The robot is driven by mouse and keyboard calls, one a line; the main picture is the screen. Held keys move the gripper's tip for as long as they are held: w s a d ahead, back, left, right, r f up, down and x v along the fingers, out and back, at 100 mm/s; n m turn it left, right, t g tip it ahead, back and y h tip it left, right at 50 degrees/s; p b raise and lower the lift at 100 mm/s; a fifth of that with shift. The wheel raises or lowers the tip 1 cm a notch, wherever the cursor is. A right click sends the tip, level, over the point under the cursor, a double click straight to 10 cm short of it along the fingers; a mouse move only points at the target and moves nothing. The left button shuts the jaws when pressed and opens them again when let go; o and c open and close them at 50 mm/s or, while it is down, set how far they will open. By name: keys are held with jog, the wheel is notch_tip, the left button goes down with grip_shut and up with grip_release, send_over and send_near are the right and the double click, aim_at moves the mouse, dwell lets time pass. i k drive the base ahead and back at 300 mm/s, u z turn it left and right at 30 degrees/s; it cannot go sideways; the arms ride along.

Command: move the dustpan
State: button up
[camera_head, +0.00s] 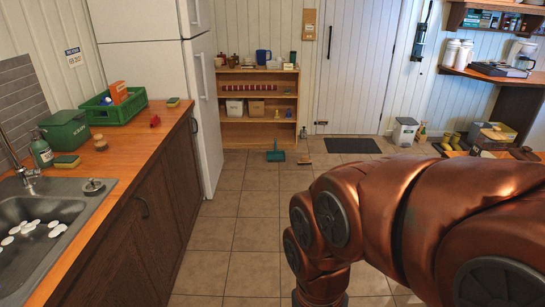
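A teal dustpan (275,156) sits on the tiled floor in front of the low wooden shelf, near the middle of the view. A narrow upright part, which looks like its handle, rises behind it. My copper-coloured arm fills the lower right and bends down past the bottom edge. My gripper is out of the picture, so its fingers and anything in them are hidden. The visible part of my arm is well in front of the dustpan, on the near side.
A small brown object (304,160) lies right of the dustpan. The wooden shelf (258,132) stands behind. A dark mat (352,146) lies by the door. The counter (135,140) and fridge bound the left side. The floor tiles (235,235) between are clear.

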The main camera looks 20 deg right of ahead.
aim_at(275, 156)
jog(key=z, duration=0.65)
jog(key=i, duration=1.5)
jog(key=z, duration=0.7)
jog(key=i, duration=3.65)
jog(key=u, duration=1.6)
jog(key=i, duration=0.95)
jog(key=u, duration=1.3)
jog(key=i, duration=0.25)
